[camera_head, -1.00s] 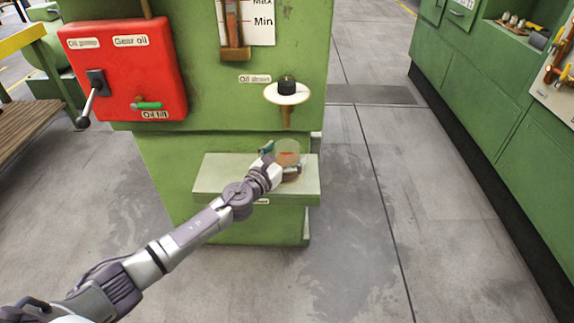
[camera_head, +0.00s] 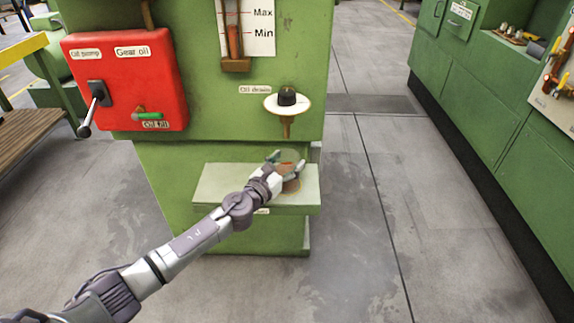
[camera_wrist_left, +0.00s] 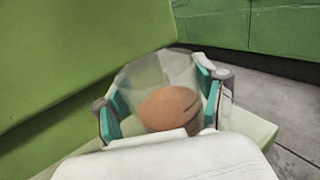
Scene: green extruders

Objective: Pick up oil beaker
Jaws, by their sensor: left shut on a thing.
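The oil beaker (camera_head: 290,168) is a clear vessel with reddish-brown oil in it. It is at the right part of the pale green ledge (camera_head: 222,184), below the oil drain (camera_head: 287,101). My left gripper (camera_head: 287,168) is shut on the beaker, a finger on each side. In the left wrist view the beaker (camera_wrist_left: 165,95) is between the teal finger pads of the gripper (camera_wrist_left: 160,98). Whether its base touches the ledge cannot be told. My right gripper is not in view.
A green machine (camera_head: 180,165) stands behind the ledge with a red control box (camera_head: 125,80) and a Max/Min gauge (camera_head: 247,28). Green cabinets (camera_head: 490,100) line the right side. The grey floor between (camera_head: 360,220) is clear.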

